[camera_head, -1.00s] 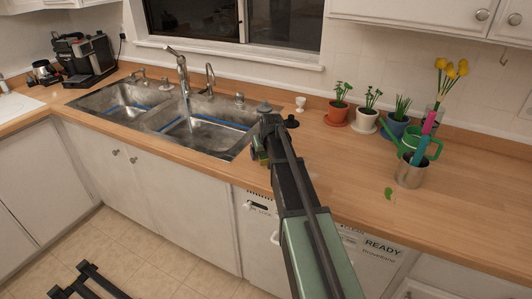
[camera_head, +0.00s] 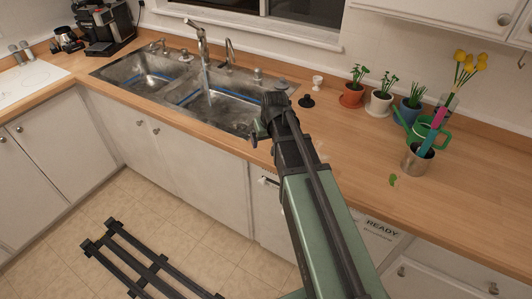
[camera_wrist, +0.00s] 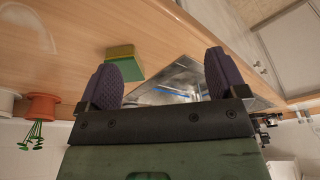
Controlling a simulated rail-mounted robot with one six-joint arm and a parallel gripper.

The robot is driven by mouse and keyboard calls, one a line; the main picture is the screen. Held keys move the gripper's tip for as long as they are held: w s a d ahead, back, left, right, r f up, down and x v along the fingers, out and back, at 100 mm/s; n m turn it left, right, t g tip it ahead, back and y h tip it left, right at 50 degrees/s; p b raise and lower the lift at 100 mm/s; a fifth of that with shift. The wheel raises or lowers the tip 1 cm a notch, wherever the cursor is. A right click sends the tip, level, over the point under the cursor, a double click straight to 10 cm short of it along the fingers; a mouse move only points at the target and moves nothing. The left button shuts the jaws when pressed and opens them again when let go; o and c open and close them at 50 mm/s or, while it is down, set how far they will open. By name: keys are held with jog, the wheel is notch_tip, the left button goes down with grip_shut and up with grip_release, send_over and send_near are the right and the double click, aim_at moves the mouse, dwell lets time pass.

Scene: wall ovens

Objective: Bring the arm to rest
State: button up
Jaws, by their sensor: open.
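My arm reaches up through the middle of the head view, with its wrist over the counter's front edge, right of the sink. My gripper (camera_wrist: 165,80) shows clearly in the wrist view. Its two purple padded fingers stand wide apart with nothing between them. A yellow and green sponge (camera_wrist: 123,62) lies on the wooden counter beyond the fingers, near the sink; the fingers do not appear to touch it. In the head view my wrist hides most of the gripper, and I cannot make out the sponge there.
The double sink (camera_head: 207,95) is left of my wrist. A black stopper (camera_head: 306,101), a white cup (camera_head: 317,83), potted plants (camera_head: 381,98), a green watering can (camera_head: 426,132) and a metal cup (camera_head: 417,160) stand right. A black rack (camera_head: 150,262) lies on the floor. The right counter is mostly clear.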

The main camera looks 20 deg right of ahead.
jog(key=s+a+g, duration=0.1)
jog(key=s+a, duration=0.4)
jog(key=s, duration=0.3)
jog(key=s+a+n+g, duration=0.1)
jog(key=s+a+g, duration=0.1)
jog(key=s+a, duration=0.4)
jog(key=shift+s+f, duration=0.2)
jog(key=shift+s, duration=0.75)
jog(key=shift+o, duration=0.4)
